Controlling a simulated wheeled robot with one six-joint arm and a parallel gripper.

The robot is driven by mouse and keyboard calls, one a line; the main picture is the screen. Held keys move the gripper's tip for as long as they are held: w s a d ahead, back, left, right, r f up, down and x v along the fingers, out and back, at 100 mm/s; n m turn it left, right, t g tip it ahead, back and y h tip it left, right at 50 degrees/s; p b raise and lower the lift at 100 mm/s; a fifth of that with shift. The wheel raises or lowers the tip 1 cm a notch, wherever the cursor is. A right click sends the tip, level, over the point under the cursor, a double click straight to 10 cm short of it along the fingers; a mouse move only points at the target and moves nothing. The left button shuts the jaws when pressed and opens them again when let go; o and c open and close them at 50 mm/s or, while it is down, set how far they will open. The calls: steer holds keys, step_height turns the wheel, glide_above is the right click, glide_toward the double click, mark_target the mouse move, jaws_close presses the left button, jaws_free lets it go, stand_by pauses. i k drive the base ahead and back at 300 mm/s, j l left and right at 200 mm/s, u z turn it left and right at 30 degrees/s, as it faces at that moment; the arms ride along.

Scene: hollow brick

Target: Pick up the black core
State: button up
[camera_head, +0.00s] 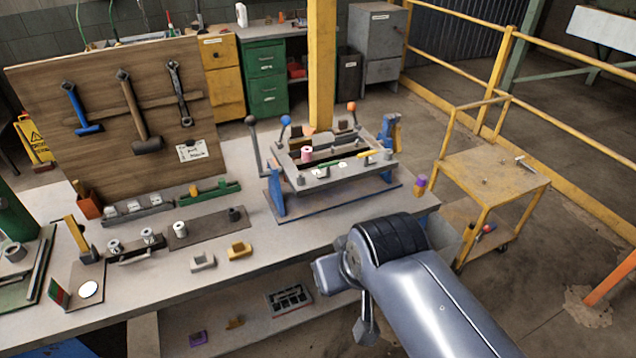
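A small black cylinder, likely the black core (235,214), stands at the right end of a dark flat plate (207,230) on the workbench. A pale cylinder (180,229) stands on the same plate to its left. My arm reaches in from the lower right, over the bench's front right edge. The end of my arm, with my gripper (365,330), points down by the front edge, well to the right of and nearer than the black cylinder. The fingers are small and partly hidden by the arm, so their opening is unclear.
A metal fixture with levers (335,165) stands on the bench's right half. A grey block (203,261) and a yellow block (240,250) lie in front of the plate. A wooden tool board (110,150) rises behind. A yellow cart (490,175) stands at right.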

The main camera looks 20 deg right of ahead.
mark_target(233, 213)
steer(key=i+j+z, duration=0.1)
steer(key=i+j, duration=0.15)
steer(key=i+j+z, duration=0.1)
steer(key=j, duration=0.4)
steer(key=i+j+z, duration=0.1)
steer(key=i+j, duration=0.2)
steer(key=i+j+z, duration=0.1)
steer(key=j, duration=0.4)
steer(key=i, duration=0.1)
